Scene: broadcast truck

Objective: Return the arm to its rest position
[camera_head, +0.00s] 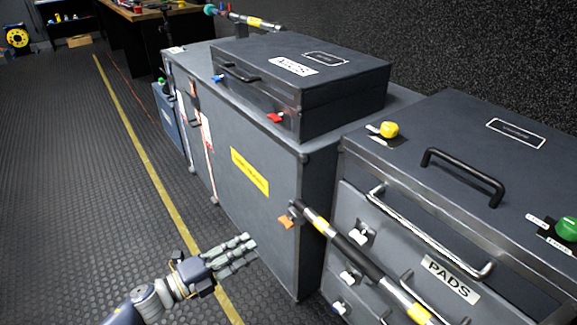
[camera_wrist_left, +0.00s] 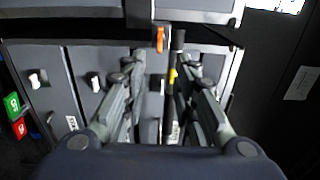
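My left gripper (camera_head: 232,254) is low in the head view, over the dark ribbed floor. It is in front of the large grey cabinet (camera_head: 245,150) and apart from it. In the left wrist view the two finger pairs of my left gripper (camera_wrist_left: 160,82) stand apart with a gap between them, and nothing is held. A black pole with yellow bands (camera_wrist_left: 172,78) shows beyond that gap. My right gripper is not in view.
The banded pole (camera_head: 350,246) slants in front of the PADS drawer unit (camera_head: 455,280). A dark case (camera_head: 300,80) lies on the cabinet. A yellow floor line (camera_head: 140,155) passes beside the cabinet. Open floor (camera_head: 60,190) lies to the left. A workbench (camera_head: 140,25) stands behind.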

